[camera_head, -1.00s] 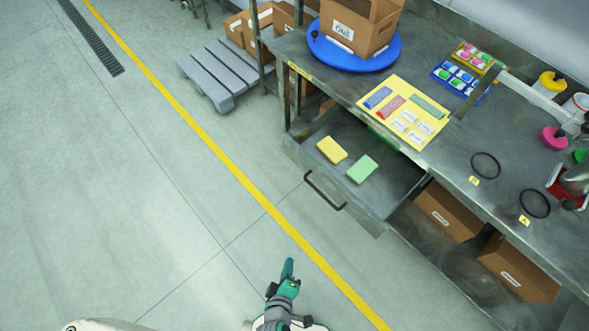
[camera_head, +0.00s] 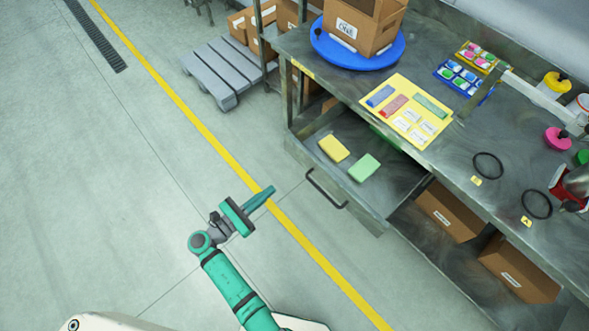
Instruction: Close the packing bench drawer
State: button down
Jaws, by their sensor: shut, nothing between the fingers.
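The packing bench drawer (camera_head: 376,213) is pulled out from under the metal bench (camera_head: 455,150). Its dark bar handle (camera_head: 326,189) is on the front face, toward me. A yellow block (camera_head: 333,148) and a green block (camera_head: 364,167) lie inside the drawer. My gripper (camera_head: 269,192) is shut and empty. In the picture it is left of the handle, pointing toward it, with a gap between them.
The bench top holds a box on a blue turntable (camera_head: 322,52), a yellow board (camera_head: 432,140) and two black rings. Cardboard boxes (camera_head: 449,212) stand on the lower shelf. A grey pallet (camera_head: 222,73) lies at the back left. The floor left of the drawer is clear.

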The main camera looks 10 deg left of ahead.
send_near(305, 162)
jog(key=x, duration=0.6)
jog(key=shift+w+d, duration=0.1)
jog(key=shift+w, duration=0.05)
dwell(0.4)
